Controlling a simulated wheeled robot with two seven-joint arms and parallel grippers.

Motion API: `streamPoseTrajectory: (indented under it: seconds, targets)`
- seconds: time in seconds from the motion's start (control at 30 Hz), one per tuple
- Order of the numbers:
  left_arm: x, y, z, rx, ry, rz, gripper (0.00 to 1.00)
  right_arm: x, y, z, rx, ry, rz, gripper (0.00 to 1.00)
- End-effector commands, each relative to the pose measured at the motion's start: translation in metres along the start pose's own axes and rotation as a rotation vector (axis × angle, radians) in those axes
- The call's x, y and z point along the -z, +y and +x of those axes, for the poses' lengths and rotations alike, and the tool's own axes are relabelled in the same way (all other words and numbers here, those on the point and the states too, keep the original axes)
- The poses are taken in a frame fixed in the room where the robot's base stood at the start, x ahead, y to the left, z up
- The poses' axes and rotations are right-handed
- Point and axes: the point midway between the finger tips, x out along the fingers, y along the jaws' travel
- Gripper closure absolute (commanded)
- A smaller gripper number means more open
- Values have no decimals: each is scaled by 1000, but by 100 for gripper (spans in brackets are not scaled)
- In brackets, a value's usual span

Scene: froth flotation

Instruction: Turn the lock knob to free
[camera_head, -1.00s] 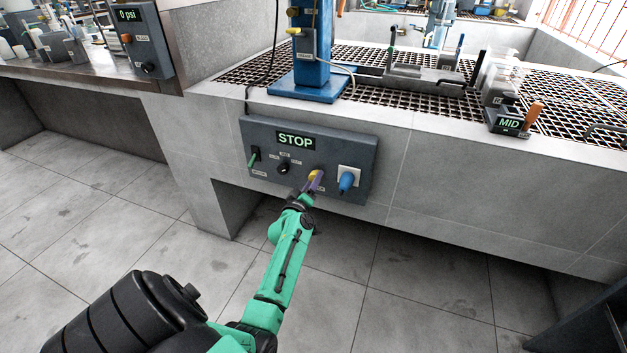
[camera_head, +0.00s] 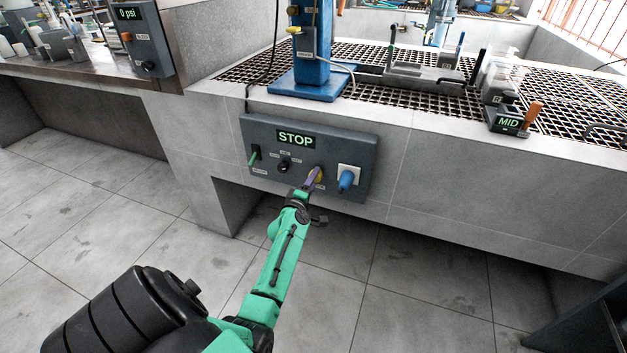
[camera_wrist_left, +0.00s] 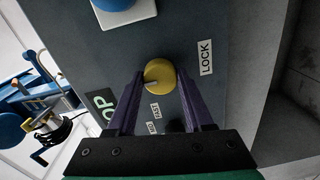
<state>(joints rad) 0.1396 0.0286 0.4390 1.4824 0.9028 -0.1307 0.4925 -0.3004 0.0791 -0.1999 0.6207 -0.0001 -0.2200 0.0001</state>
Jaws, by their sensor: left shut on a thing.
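The yellow lock knob (camera_head: 320,178) is on the grey control panel (camera_head: 354,140), below and right of the STOP display (camera_head: 296,139). The left wrist view shows the knob (camera_wrist_left: 160,76) with a grey pointer mark toward its lower left and a LOCK label (camera_wrist_left: 206,57) to its right. My left gripper (camera_head: 315,175) has its purple fingers on opposite sides of the knob, shut on it; they also show in the left wrist view (camera_wrist_left: 161,74). No FREE label is readable. My right gripper is not in view.
A black knob (camera_head: 283,165) and a green-tipped switch (camera_head: 254,157) are to the left.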

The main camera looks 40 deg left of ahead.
Motion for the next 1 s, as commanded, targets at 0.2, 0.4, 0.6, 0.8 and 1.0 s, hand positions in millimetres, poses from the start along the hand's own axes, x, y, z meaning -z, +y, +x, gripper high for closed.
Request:
streamPoseTrajectory:
  seconds: [0.2, 0.4, 0.6, 0.8, 1.0]
  targets:
    - [0, -1, 0, 2, 0, -4, 100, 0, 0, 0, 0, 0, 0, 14]
    - [0, -1, 0, 2, 0, -3, 18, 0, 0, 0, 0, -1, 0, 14]
    - [0, 0, 0, 1, 0, -2, 18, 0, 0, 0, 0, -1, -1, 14]
    - [-1, -1, -12, 2, -1, -2, 18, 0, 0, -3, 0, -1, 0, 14]
    - [0, -1, -60, 5, -1, 0, 18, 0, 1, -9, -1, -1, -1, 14]
